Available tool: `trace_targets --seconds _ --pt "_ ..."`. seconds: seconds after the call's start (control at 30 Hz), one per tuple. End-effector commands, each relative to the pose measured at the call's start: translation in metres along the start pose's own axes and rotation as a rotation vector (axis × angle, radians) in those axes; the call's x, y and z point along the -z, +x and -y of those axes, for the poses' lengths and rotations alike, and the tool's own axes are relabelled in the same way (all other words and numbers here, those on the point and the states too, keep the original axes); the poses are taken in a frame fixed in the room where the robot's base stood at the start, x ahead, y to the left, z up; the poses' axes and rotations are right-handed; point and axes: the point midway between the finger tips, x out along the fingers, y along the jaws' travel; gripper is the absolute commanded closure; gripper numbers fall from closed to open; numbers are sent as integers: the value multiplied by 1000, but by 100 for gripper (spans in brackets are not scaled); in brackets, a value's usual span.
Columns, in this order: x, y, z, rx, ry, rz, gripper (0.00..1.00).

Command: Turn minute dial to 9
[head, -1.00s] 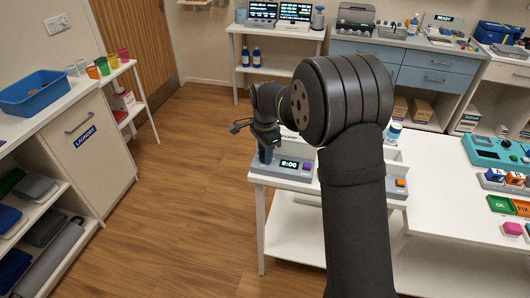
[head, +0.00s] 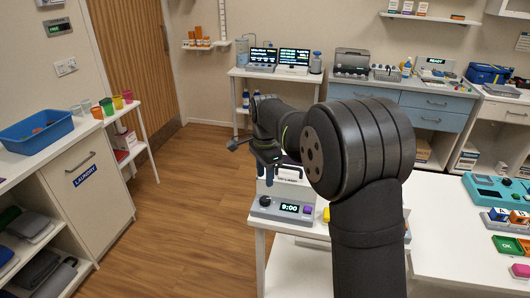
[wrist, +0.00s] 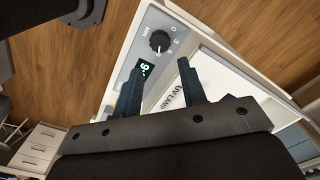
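A grey timer panel (head: 270,212) sits on the front left corner of the white table. Its lit display (head: 289,208) reads 9:00. A black round dial (head: 265,200) stands left of the display. The display (wrist: 145,67) is partly hidden by a finger there. My gripper (wrist: 160,78) is open and empty, its two dark fingers apart. In the head view my gripper (head: 268,165) hangs above the panel, clear of the dial.
A white box (head: 287,186) stands behind the panel, and "UV LAMP" lettering shows near the fingers in the wrist view. A purple button (head: 308,209) is right of the display. A teal device (head: 500,192) and coloured blocks are at the right. Floor is free at left.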

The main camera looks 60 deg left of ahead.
Motion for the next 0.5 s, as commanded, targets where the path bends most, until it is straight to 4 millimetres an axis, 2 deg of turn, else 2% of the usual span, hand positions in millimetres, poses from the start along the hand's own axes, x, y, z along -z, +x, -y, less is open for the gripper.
trace_targets --seconds 0.03,0.2,0.33,0.5 --pt "0 -14 1 5 0 -1 62" --pt "0 -51 1 3 0 -1 62" --pt "0 -70 1 2 0 -1 62" --pt "0 -83 0 1 0 0 62"
